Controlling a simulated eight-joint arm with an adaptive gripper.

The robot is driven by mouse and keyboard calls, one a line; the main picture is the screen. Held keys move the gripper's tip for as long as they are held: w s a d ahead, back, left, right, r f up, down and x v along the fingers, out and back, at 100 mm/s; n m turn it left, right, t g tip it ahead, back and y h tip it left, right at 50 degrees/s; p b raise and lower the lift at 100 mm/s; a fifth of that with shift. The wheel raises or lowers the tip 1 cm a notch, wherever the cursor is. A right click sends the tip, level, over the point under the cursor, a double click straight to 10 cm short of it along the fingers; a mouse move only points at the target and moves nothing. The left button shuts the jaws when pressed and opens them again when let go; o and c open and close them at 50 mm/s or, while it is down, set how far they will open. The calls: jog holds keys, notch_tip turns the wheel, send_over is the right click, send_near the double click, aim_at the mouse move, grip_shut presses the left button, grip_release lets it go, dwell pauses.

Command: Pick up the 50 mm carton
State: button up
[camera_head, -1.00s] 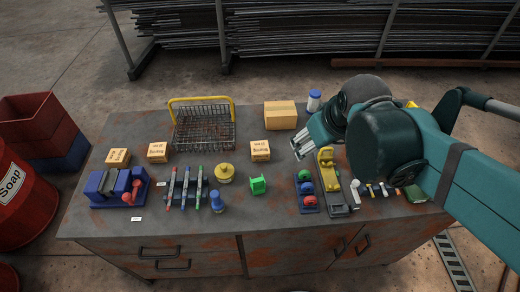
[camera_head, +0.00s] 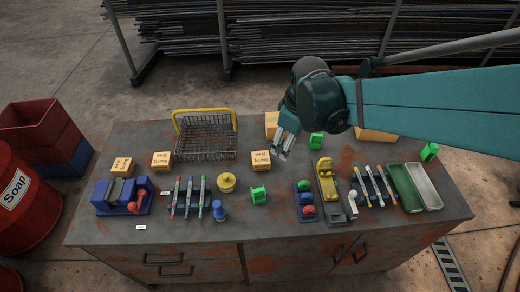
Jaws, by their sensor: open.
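Three small tan cartons with printed labels stand on the workbench; the print is too small to read a size. One carton (camera_head: 122,166) is at the far left, a second carton (camera_head: 161,161) is just right of it, and a third carton (camera_head: 261,160) is near the middle. My gripper (camera_head: 279,154) is open and points down, close to the right of the third carton. I cannot tell whether it touches that carton. A larger plain carton (camera_head: 271,120) is partly hidden behind my gripper, and another large carton (camera_head: 377,135) is partly hidden under my arm.
The front strip is mostly clear.

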aim_at(261, 158)
jog(key=w+a+f+n+g+p, duration=0.1)
jog(key=w+a+f+n, duration=0.1)
jog(key=f, duration=0.1)
jog(key=w+a+f+n+g+p, duration=0.1)
jog(key=w+a+f+n, duration=0.1)
jog(key=a+f, duration=0.1)
jog(key=w+a+f+n+p, duration=0.2)
jog(key=w+a+f+n, duration=0.1)
jog(key=shift+f+g, duration=0.15)
jog(key=shift+g, duration=0.25)
jog(key=shift+w+a+f+n, duration=0.1)
jog(key=shift+a+f+n, duration=0.1)
jog(key=shift+f, duration=0.15)
jog(key=shift+a+f+n, duration=0.1)
jog(key=shift+f+n, duration=0.1)
jog(key=shift+f, duration=0.1)
jog(key=shift+f, duration=0.1)
jog(key=shift+f, duration=1.25)
jog(key=shift+f, duration=0.15)
jog(key=shift+w+d+f+b, duration=0.1)
jog(key=shift+f+b, duration=0.1)
jog(key=shift+f, duration=1.05)
jog(key=shift+w+f+b, duration=0.1)
jog(key=shift+f+b, duration=0.05)
jog(key=shift+f, duration=1.05)
jog(key=shift+c, duration=0.3)
jog(key=c, duration=1.1)
